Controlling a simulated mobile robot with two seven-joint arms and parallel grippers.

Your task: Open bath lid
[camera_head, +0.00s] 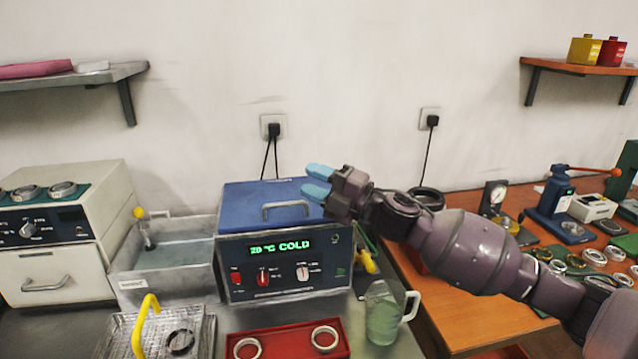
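The bath (283,272) is a box with a dark front panel, a green display reading "20 °C COLD", a red switch and knobs. Its blue lid (246,198) lies closed on top, with a grey bar handle (285,205) near the front edge. My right gripper (316,181) comes in from the right and is over the right part of the lid, with its light-blue fingertips pointing left. The fingertips are apart with nothing between them, to the right of and above the handle. My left gripper is not in view.
A metal tank (165,270) stands left of the bath, and a wire basket with a yellow handle (150,318) is in front of it. A red tray (290,346) with rings and a jug (384,318) stand in front. An orange workbench (460,290) with tools is at right.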

